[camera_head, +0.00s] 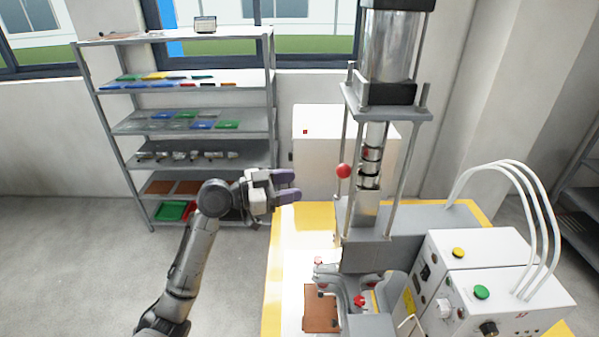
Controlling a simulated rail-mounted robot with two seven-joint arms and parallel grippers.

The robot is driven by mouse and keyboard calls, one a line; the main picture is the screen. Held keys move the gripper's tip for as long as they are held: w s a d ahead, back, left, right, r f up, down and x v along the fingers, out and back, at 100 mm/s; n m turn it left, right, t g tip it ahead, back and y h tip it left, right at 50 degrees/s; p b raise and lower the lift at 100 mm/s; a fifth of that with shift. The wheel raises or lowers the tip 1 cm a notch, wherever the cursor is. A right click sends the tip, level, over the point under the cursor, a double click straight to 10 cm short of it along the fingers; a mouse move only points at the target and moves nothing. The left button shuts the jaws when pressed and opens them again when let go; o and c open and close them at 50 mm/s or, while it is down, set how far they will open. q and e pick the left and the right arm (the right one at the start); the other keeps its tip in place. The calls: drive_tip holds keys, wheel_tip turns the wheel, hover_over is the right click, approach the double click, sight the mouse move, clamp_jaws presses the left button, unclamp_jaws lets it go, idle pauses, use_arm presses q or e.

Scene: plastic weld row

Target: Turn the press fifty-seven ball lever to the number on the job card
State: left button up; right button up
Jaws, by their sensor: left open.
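The lever's arm and any number scale are too small to make out. My left gripper (291,184) is open and empty, left of the red ball and apart from it, its fingers pointing right. I cannot make out a job card or its number. My right gripper is not in view.
A white control box (470,280) with yellow and green buttons and white hoses stands at the right. A grey clamp fixture (343,287) and a brown plate (321,311) lie in front of the press. A shelf rack (190,82) with coloured parts stands behind left.

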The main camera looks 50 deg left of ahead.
sight(340, 172)
use_arm(q)
drive_tip(key=shift+t, duration=0.3)
drive_tip(key=p+x, duration=0.1)
drive_tip(key=x, duration=0.2)
drive_tip(key=p+x, duration=0.2)
drive_tip(key=x, duration=0.2)
drive_tip(key=r+p+x, duration=0.1)
drive_tip(key=p+x, duration=0.1)
drive_tip(key=x, duration=0.2)
drive_tip(key=shift+w+a, duration=0.15)
drive_tip(key=shift+a, duration=0.15)
drive_tip(key=shift+x, duration=1)
drive_tip(key=shift+f, duration=0.1)
drive_tip(key=shift+c, duration=0.5)
